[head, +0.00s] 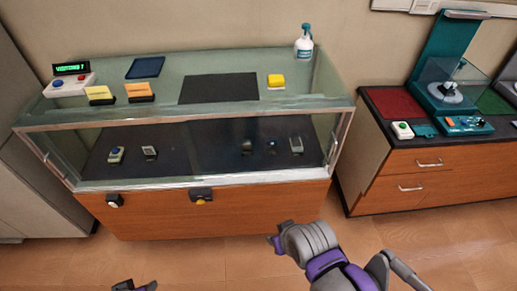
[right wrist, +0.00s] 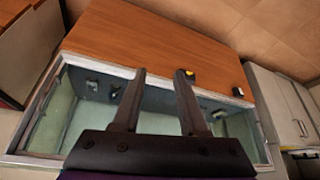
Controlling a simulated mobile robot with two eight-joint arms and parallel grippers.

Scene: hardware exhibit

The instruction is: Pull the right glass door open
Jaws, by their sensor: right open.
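The glass display case (head: 190,188) stands ahead, with its glass front above a wooden base. The right glass door (head: 225,150) appears as the right part of that front; I cannot tell whether it is ajar. A small handle (head: 333,147) shows near the front's right edge. My right gripper (head: 275,241) is in front of the case's lower right, apart from it. In the right wrist view the right gripper (right wrist: 160,73) is open and empty, its fingers pointing towards the case, which appears upside down. Only a bit of my left gripper (head: 136,287) shows at the bottom edge.
A black lock box with a yellow part (head: 201,195) and a second small box (head: 115,200) sit on the base. Several devices stand inside the case. A spray bottle (head: 304,42) stands on top. A wooden drawer cabinet (head: 420,185) stands right. Floor in front is clear.

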